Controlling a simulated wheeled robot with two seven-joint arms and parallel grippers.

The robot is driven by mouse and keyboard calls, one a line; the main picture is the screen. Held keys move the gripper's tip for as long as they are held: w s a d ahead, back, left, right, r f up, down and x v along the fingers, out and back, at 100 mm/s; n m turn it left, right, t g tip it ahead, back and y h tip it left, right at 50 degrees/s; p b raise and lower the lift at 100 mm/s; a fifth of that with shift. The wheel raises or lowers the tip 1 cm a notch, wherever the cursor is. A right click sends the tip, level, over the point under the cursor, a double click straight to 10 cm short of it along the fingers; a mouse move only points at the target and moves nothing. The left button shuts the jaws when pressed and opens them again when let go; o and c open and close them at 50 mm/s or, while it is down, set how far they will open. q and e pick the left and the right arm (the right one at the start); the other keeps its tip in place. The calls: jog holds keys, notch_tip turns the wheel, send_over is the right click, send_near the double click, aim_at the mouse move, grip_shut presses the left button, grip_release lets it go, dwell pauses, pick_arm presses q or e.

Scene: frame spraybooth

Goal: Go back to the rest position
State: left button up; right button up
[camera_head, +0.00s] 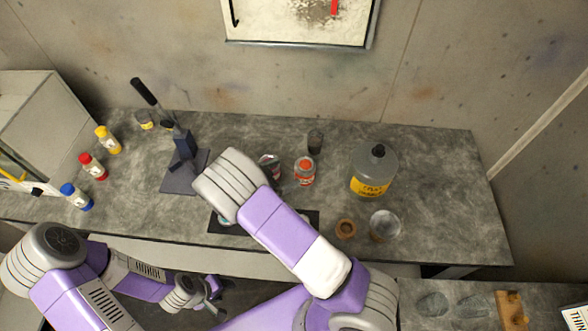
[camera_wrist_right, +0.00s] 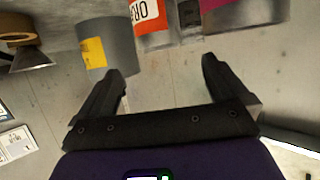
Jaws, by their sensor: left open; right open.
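My left gripper (camera_head: 210,290) hangs low in front of the bench at the lower left of the head view, open and empty. My right arm reaches over the middle of the bench, and its wrist hides the right gripper in the head view. In the right wrist view, my right gripper (camera_wrist_right: 165,72) is open, with nothing between its two black fingers. A grey container with a yellow label (camera_wrist_right: 93,52) and a jar with an orange label (camera_wrist_right: 150,18) show beyond the fingertips.
The grey bench (camera_head: 450,200) holds a lever press (camera_head: 183,150), red-capped jar (camera_head: 304,172), large grey bottle (camera_head: 374,170), brown ring (camera_head: 346,228) and clear cup (camera_head: 384,225). The bench's right end is clear.

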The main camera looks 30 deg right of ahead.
aim_at(305, 164)
jog(key=shift+v, duration=0.9)
jog(key=shift+d+f, duration=0.1)
jog(key=x, duration=1.1)
jog(key=shift+d, duration=0.3)
jog(key=shift+w+d, duration=0.1)
jog(key=shift+d, duration=0.05)
jog(key=shift+r, duration=1.65)
